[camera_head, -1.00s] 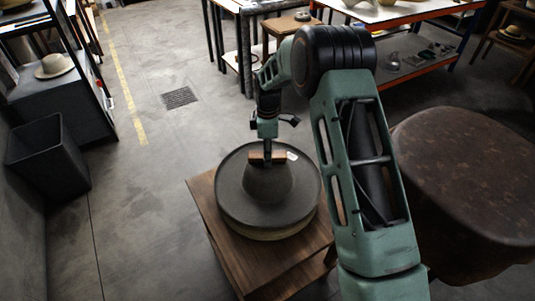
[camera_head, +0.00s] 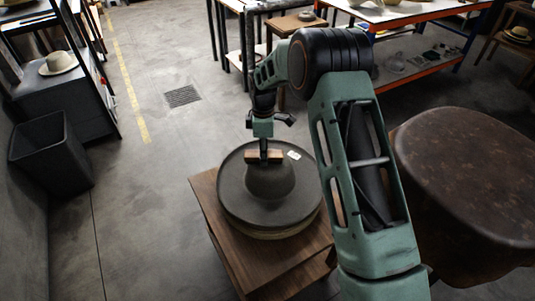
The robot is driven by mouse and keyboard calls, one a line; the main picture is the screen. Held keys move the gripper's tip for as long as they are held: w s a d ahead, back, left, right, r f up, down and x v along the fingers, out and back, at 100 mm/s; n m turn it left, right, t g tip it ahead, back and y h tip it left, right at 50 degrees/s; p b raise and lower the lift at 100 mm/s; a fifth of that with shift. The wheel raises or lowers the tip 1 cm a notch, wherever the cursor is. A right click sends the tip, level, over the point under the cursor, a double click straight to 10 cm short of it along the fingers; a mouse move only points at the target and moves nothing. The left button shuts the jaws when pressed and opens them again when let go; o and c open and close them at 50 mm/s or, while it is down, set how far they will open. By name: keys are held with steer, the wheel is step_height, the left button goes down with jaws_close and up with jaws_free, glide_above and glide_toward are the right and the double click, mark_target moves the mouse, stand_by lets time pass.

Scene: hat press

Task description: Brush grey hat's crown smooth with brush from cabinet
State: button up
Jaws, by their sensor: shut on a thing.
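The grey hat (camera_head: 270,200) with a wide round brim sits on a wooden stand (camera_head: 225,232), over a paler round rim showing beneath it. Its rounded crown (camera_head: 270,182) rises in the middle. My gripper (camera_head: 264,150) points down at the back of the crown and is shut on a brush (camera_head: 263,156) with a brown wooden back. The brush lies at the top of the crown; whether its bristles touch the felt is too small to tell. A small white tag (camera_head: 294,155) shows on the far brim, right of the brush.
A large brown rounded block (camera_head: 470,170) stands close on the right, beside my arm. A dark bin (camera_head: 50,155) and a shelf with a pale hat (camera_head: 58,63) are at the left. Tables stand at the back. Floor left of the stand is clear.

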mark_target(278, 154)
steer(key=shift+d, duration=0.1)
steer(key=shift+w+d, duration=0.1)
steer(key=shift+d, duration=2.05)
steer(key=shift+a+f, duration=0.1)
steer(key=shift+s+a+b, duration=0.2)
steer(key=shift+a+b, duration=0.25)
steer(key=shift+a, duration=1.7)
steer(key=shift+d, duration=0.1)
steer(key=shift+w+d, duration=0.15)
steer(key=shift+d, duration=2.05)
